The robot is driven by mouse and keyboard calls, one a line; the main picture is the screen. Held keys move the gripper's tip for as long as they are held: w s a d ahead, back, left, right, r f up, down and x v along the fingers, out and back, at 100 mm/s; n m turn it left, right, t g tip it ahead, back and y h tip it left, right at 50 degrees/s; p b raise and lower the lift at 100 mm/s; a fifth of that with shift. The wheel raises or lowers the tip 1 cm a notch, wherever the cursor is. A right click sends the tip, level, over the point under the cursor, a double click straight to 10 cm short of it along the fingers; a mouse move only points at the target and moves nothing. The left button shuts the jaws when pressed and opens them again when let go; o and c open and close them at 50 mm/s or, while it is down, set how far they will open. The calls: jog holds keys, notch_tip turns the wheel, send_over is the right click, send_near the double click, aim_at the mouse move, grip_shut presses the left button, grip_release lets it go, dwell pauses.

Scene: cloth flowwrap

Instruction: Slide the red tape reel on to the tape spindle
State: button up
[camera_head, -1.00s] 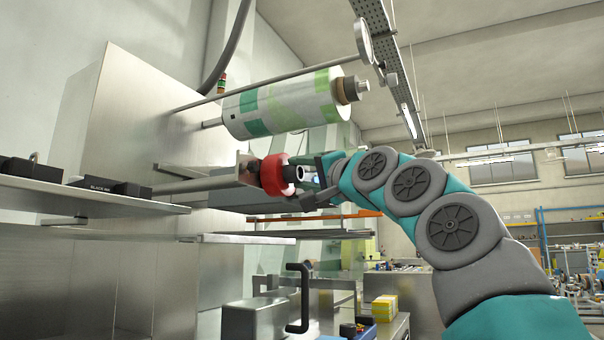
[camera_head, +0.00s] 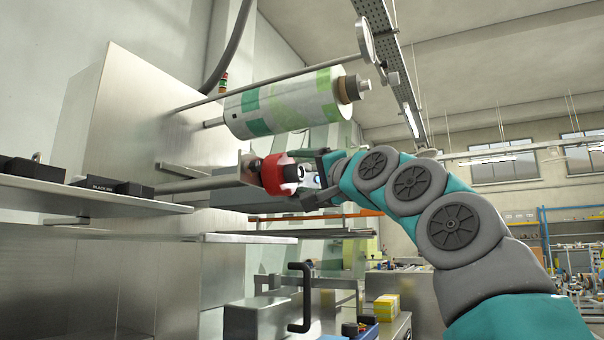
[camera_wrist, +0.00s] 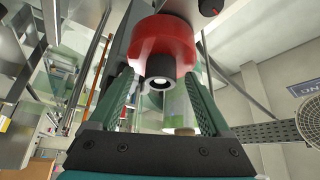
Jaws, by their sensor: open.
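The red tape reel (camera_head: 273,175) sits at the bracket on the machine's side, and it also shows in the wrist view (camera_wrist: 165,42). A dark round end with a pale centre, which looks like the tape spindle (camera_head: 293,173), sticks out from the middle of the reel, towards my gripper; it also shows in the wrist view (camera_wrist: 158,86). The reel appears to be around it; how deep it sits is hidden. My gripper (camera_wrist: 160,76) is open, its fingers apart on either side of the spindle end, with the reel just beyond the fingertips.
A large green and white film roll (camera_head: 285,103) hangs above the reel on its own shaft. A metal shelf (camera_head: 70,198) with black blocks is at the left. Flat metal plates (camera_head: 245,238) lie below.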

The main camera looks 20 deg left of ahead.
jog(key=b+v, duration=0.3)
jog(key=v, duration=0.4)
jog(key=shift+s+d+b, duration=0.2)
jog(key=shift+d+b, duration=0.1)
jog(key=shift+f, duration=0.1)
